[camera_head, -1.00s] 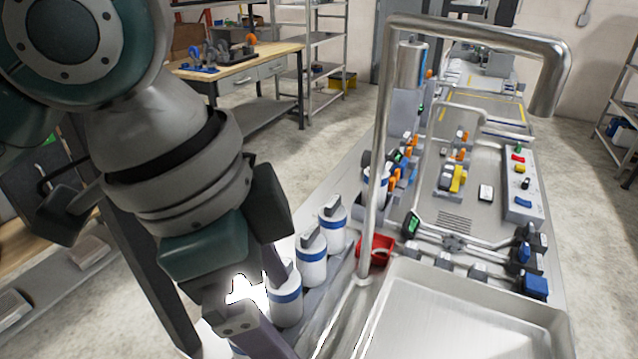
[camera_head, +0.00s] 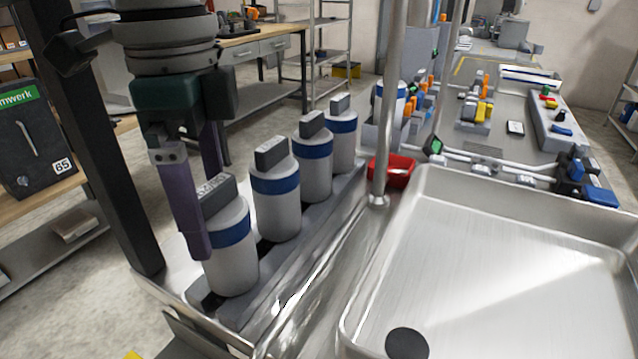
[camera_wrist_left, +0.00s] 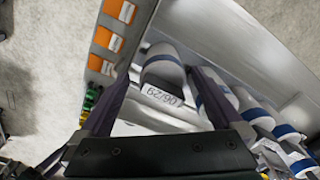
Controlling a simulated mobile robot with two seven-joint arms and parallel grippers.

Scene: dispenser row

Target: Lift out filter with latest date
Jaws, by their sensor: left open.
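Several white filters with blue bands and dark grey top handles stand upright in a row. The nearest filter (camera_head: 231,262) is at the front left end; behind it are a second (camera_head: 277,208), a third (camera_head: 313,170) and a far one (camera_head: 342,145). My left gripper (camera_head: 208,212) is open at the nearest filter, one finger on each side of its top. Contact cannot be told. The other filters' dates are not legible. My right gripper is not in view.
A steel sink basin (camera_head: 490,290) lies right of the row, with a vertical steel pipe (camera_head: 382,120) and a red bin (camera_head: 391,171) at its far left corner. Orange-labelled items (camera_wrist_left: 108,40) show beside the row in the left wrist view.

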